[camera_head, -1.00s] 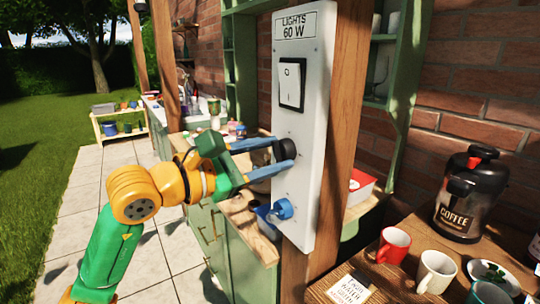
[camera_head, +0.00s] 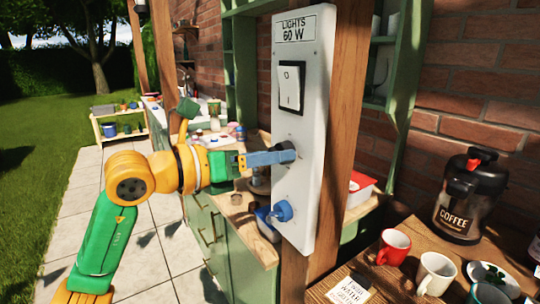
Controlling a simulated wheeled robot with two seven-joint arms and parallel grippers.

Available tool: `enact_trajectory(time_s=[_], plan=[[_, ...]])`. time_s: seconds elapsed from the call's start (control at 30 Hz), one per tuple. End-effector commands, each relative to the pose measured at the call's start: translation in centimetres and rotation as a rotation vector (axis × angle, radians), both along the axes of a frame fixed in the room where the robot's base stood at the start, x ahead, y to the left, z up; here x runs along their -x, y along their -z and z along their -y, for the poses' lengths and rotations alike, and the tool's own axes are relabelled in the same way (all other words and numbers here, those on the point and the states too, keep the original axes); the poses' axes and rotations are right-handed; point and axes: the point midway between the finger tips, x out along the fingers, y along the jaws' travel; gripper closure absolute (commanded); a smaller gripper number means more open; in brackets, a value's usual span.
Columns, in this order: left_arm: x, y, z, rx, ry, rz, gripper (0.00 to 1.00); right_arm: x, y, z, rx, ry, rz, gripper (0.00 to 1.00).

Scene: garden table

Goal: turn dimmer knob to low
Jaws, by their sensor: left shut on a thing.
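A white control panel (camera_head: 306,185) labelled "LIGHTS 60 W" is fixed upright on a wooden post. Its dark round dimmer knob (camera_head: 286,147) is partly hidden behind my finger. My left gripper (camera_head: 284,155) reaches in from the left and is shut on the knob. Its blue fingers overlap in this view, with the nearer one covering the other. The knob's marking cannot be read. A white rocker switch (camera_head: 290,87) in a black frame is above the knob. My right gripper is not in view.
A blue fitting (camera_head: 282,211) sticks out of the panel below the knob. To the right, a wooden table holds a coffee dispenser (camera_head: 470,195), a red mug (camera_head: 393,247) and a white mug (camera_head: 435,273). A green cabinet (camera_head: 240,260) stands behind the panel.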

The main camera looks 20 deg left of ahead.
Motion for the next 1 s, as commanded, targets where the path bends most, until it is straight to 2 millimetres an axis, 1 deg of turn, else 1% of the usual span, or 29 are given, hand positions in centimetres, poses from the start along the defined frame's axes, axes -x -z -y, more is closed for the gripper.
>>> enact_trajectory(time_s=[0.03, 0.4, 0.63, 1.0], plan=[[-0.04, -0.39, -0.14, 0.032, -0.005, -0.013, 1.0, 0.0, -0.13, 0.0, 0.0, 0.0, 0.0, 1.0], [-0.06, -0.47, -0.17, 0.205, -0.003, -0.145, 1.0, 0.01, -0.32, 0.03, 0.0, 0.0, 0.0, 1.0], [-0.06, -0.48, -0.18, 0.252, -0.003, -0.18, 1.0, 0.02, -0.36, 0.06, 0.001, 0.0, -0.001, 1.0], [-0.05, -0.47, -0.17, 0.265, -0.002, -0.191, 1.0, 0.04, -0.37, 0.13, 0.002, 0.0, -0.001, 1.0]])
